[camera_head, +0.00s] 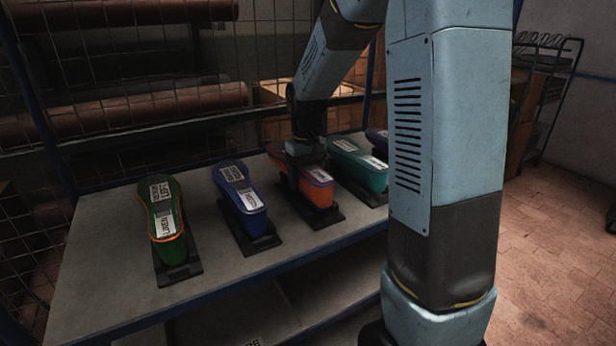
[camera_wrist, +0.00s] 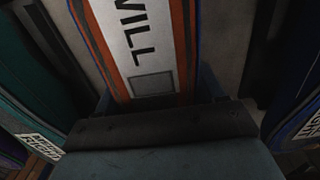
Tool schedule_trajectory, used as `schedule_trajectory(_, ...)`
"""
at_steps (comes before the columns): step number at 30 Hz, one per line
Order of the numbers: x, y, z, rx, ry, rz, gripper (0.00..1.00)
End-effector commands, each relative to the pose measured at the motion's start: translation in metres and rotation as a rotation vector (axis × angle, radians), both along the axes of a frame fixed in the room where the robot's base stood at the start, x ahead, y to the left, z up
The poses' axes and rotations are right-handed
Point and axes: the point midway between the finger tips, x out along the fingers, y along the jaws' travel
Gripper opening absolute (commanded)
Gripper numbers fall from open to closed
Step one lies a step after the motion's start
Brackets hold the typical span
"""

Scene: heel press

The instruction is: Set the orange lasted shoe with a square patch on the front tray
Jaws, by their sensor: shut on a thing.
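The orange lasted shoe (camera_head: 318,192) is on the shelf, third from the left in the row, at a black stand (camera_head: 332,217). I cannot tell whether it rests on the stand or is just clear of it. My gripper (camera_head: 306,162) is over its far part, shut on it, and hides that part. In the wrist view the orange shoe (camera_wrist: 183,30) shows a white label reading "WILL" with a grey square patch (camera_wrist: 153,84) below the letters. The dark edge of my gripper (camera_wrist: 160,112) crosses the shoe there. I cannot make out the front tray.
A blue shoe (camera_head: 241,200) and a green shoe (camera_head: 165,212) stand to the left on black stands. A teal shoe (camera_head: 357,165) stands close on the right, with a purple one (camera_head: 377,137) behind. The shelf's (camera_head: 112,270) front left is bare. A wire rack (camera_head: 545,80) stands far right.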

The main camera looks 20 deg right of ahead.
Motion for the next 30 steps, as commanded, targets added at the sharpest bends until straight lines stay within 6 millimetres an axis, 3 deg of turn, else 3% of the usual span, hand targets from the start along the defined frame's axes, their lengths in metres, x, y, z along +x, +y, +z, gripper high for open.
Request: schedule_trajectory(30, 0.0007, -0.0012, -0.0062, 0.0, -0.002, -0.002, 0.0)
